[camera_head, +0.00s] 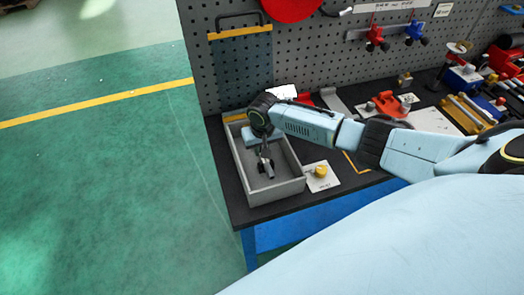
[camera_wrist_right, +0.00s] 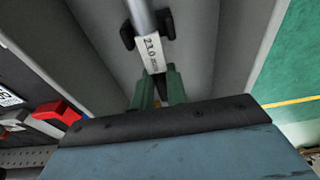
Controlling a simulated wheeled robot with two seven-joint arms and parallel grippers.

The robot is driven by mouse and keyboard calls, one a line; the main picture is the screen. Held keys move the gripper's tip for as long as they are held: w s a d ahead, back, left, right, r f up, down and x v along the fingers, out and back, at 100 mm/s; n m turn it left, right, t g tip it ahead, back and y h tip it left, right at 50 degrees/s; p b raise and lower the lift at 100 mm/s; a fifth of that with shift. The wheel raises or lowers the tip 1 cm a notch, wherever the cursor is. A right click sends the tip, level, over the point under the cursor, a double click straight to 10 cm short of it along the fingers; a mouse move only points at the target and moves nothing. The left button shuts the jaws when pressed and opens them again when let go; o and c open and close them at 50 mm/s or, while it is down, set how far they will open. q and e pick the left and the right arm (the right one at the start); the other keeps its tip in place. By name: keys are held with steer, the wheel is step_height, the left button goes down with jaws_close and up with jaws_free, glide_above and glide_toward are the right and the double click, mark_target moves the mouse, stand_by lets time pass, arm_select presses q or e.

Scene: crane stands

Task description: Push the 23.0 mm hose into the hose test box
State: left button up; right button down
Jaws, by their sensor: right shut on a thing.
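The 23.0 mm hose shows in the right wrist view as a grey tube (camera_wrist_right: 140,14) with a white label (camera_wrist_right: 151,52) reading 23.0. My right gripper (camera_head: 265,163) points down inside a grey open-topped box (camera_head: 278,196), which looks like the hose test box. In the wrist view the gripper's dark tips (camera_wrist_right: 148,29) sit on either side of the hose, shut on it. The hose is too small to make out well in the head view, and its far end runs out of the wrist view. My left gripper is not in view.
The box stands at the left corner of the dark bench (camera_head: 233,207), against a pegboard (camera_head: 237,66). A white plate with a yellow knob (camera_head: 320,171) lies just right of it. Red fixtures (camera_head: 388,103) and other tools stand further right. Green floor lies open to the left.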

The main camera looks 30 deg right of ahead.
steer(key=shift+w+d, duration=0.1)
steer(key=shift+w, duration=0.35)
steer(key=shift+w, duration=0.1)
steer(key=shift+w+d, duration=0.1)
steer(key=shift+w, duration=0.15)
stand_by(0.4)
steer(key=c, duration=1.3)
jaws_free()
steer(key=shift+s, duration=0.1)
steer(key=r, duration=0.4)
steer(key=s+r, duration=0.1)
steer(key=r, duration=0.4)
steer(key=r+p, duration=0.1)
steer(key=r, duration=0.3)
steer(key=shift+s+a+r, duration=0.15)
steer(key=shift+s+a, duration=0.1)
steer(key=shift+s, duration=0.15)
